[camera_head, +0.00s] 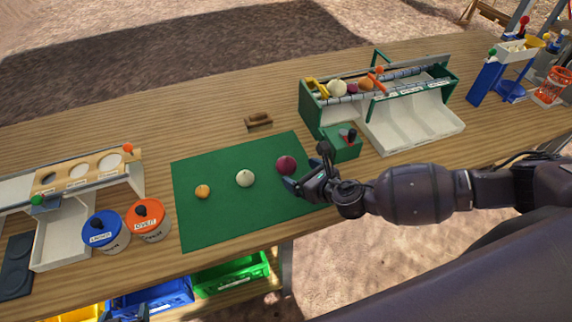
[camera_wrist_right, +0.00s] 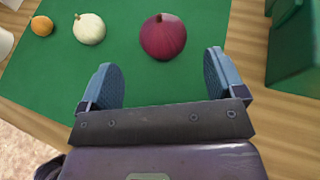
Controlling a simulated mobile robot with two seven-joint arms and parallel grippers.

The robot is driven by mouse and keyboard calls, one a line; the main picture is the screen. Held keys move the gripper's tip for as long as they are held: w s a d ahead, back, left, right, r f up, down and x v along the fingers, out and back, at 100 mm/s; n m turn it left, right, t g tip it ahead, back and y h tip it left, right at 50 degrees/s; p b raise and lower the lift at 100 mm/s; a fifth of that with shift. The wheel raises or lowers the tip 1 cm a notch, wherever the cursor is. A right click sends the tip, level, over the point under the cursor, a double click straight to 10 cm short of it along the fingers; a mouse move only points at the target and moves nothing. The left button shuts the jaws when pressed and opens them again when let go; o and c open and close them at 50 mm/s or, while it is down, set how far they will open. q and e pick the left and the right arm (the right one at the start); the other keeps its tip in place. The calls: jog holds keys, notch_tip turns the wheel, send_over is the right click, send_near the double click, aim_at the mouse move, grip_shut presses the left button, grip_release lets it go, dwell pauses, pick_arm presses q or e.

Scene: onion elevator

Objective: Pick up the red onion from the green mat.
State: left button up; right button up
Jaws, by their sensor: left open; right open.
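The red onion (camera_head: 286,165) lies on the right part of the green mat (camera_head: 215,220). It also shows in the right wrist view (camera_wrist_right: 163,37), just beyond the fingertips and between their lines. My right gripper (camera_head: 291,184) is open and empty, low over the mat's right edge, beside the onion on its near side. Its two blue fingers show apart in the right wrist view (camera_wrist_right: 158,82). My left gripper (camera_head: 128,312) is only partly in view at the bottom edge, left of centre, below the table's front edge.
A white onion (camera_head: 245,178) and a smaller orange-yellow onion (camera_head: 202,191) lie left on the mat. A green box (camera_head: 342,146) stands at the mat's right corner, near the sorting machine (camera_head: 410,122). Blue-lidded (camera_head: 103,232) and orange-lidded (camera_head: 148,220) buckets stand left. A wooden block (camera_head: 258,123) lies behind.

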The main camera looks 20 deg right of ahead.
aim_at(291, 165)
jog(key=shift+b+x, duration=0.35)
jog(key=shift+x, duration=3.35)
jog(key=shift+w+d+r, duration=0.1)
jog(key=shift+r, duration=0.1)
jog(key=shift+c, duration=0.3)
jog(key=c, duration=0.9)
jog(key=shift+r, duration=0.15)
